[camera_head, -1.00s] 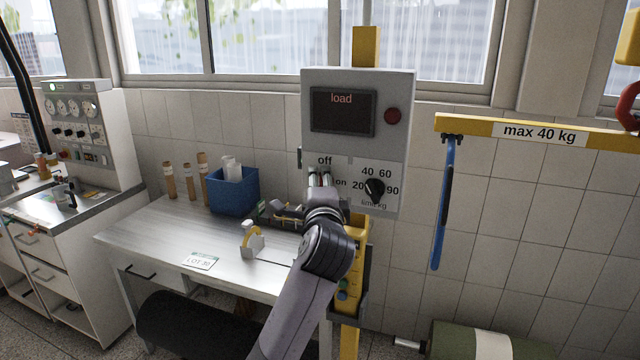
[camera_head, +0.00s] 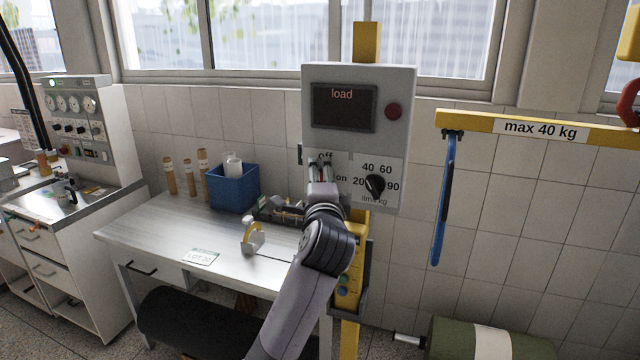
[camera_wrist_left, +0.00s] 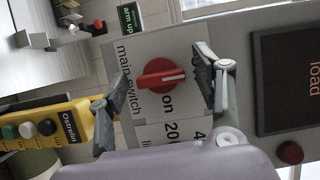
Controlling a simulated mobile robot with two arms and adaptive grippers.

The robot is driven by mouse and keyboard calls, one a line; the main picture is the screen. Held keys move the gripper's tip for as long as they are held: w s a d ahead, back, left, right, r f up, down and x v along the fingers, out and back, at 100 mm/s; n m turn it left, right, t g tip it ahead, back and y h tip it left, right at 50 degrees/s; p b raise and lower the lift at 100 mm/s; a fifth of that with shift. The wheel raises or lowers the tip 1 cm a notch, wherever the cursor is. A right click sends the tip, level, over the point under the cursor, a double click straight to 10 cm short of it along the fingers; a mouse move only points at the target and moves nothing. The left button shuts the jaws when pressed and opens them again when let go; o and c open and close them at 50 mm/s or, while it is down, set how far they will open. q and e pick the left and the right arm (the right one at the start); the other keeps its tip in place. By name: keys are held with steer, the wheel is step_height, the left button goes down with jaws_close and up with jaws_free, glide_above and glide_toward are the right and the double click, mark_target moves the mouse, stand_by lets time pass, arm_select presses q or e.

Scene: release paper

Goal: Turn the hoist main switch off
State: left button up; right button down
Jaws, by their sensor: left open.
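The main switch is a red round knob (camera_wrist_left: 160,77) with a white mark, on a pale label plate of the grey hoist box (camera_head: 403,90). In the left wrist view the mark points right, toward the dark screen side; the word "on" is below the knob. My left gripper (camera_head: 320,172) is in front of the switch. In the left wrist view its open fingers stand on either side of the knob; I cannot tell if they touch it. In the head view the gripper hides the knob and partly covers "off". My right gripper is not in view.
A black limit dial (camera_head: 375,187) is right of the switch. Above are a "load" screen (camera_head: 343,108) and a red button (camera_head: 393,111). A yellow control pendant (camera_wrist_left: 45,128) hangs below. A table (camera_head: 150,232) with a blue bin (camera_head: 234,190) stands left.

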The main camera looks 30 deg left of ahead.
arm_select(q)
steer(key=shift+s, duration=0.1)
steer(key=v, duration=1.2)
